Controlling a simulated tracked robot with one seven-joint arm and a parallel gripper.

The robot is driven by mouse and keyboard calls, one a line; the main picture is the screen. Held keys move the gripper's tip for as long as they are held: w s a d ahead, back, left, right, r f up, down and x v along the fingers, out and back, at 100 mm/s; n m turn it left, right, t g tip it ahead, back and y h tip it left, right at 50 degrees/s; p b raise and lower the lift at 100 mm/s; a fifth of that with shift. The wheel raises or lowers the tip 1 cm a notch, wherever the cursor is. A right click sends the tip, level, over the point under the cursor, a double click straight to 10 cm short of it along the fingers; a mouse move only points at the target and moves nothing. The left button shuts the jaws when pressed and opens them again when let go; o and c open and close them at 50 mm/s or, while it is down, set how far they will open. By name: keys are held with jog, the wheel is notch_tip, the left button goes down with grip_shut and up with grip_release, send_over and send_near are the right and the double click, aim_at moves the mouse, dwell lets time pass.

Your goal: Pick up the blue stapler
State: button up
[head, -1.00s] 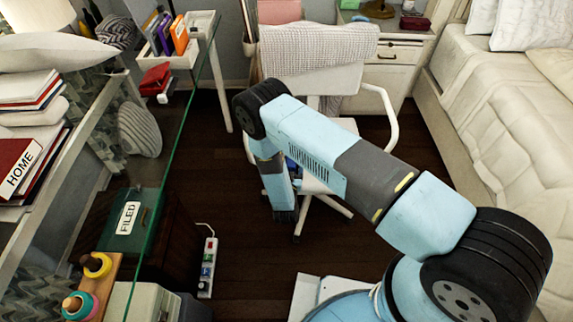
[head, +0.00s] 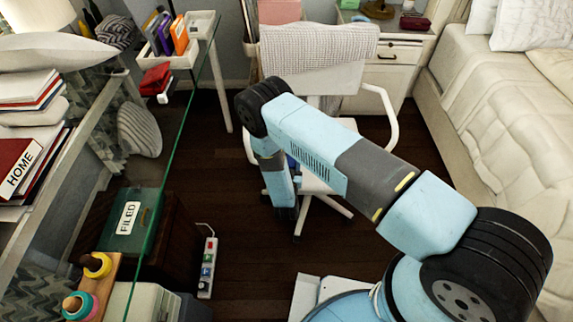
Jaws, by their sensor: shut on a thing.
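My arm reaches over the white chair (head: 345,125) and bends down at its far end. The wrist end of my gripper (head: 286,213) hangs in front of the chair seat, dark and small. My fingertips are hidden behind my own arm. A small patch of deep blue (head: 292,161) shows between my arm links, above the seat. It appears to be the blue stapler, mostly hidden by the arm. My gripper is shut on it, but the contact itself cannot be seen.
A glass-topped desk (head: 178,140) runs along the left. A green box (head: 137,222) and a power strip (head: 208,267) are low on that side. The bed (head: 480,110) is on the right, a white drawer unit (head: 388,75) at the back. Dark floor (head: 245,245) is clear before the chair.

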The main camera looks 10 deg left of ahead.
grip_shut()
jog(key=shift+a+r, duration=0.1)
jog(key=shift+r, duration=0.1)
